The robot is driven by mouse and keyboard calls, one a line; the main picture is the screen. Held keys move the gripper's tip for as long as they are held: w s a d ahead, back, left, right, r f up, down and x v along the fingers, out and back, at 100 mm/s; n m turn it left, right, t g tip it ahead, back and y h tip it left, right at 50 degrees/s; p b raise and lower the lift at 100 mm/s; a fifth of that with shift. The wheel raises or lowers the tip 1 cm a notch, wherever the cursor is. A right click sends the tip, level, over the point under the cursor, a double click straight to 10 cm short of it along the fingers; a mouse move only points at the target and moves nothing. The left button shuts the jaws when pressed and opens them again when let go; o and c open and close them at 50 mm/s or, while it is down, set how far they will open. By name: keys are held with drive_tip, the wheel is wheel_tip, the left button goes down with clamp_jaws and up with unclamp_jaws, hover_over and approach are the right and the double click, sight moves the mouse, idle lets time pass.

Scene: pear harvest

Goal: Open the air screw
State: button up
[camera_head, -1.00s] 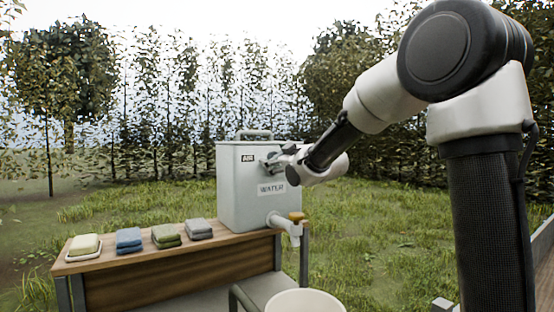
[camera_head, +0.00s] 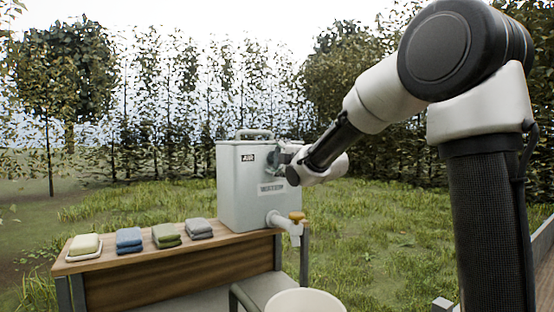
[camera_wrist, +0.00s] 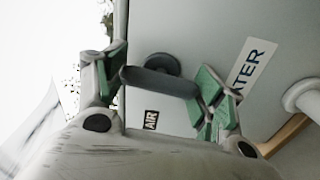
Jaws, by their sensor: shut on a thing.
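The water container (camera_head: 240,190) is a pale grey box with AIR and WATER labels on its front. The air screw is a dark grey bar (camera_wrist: 160,83) on a round hub (camera_wrist: 163,64) near the AIR label, seen in the wrist view. My gripper (camera_wrist: 165,86) has its two green-padded fingers at the two ends of the bar, shut on it. In the head view my gripper (camera_head: 287,157) is at the upper right of the container's front, and the screw is mostly hidden there.
The container stands on a wooden table (camera_head: 160,243). A tap with an orange handle (camera_head: 296,216) sticks out low on the container, above a white bucket (camera_head: 305,301). A soap dish (camera_head: 84,246) and blue, green and grey folded cloths (camera_head: 129,240) lie to the left.

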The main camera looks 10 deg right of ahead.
drive_tip(key=shift+n, duration=0.6)
drive_tip(key=o, duration=1.1)
drive_tip(key=shift+c, duration=0.2)
drive_tip(key=v, duration=1.2)
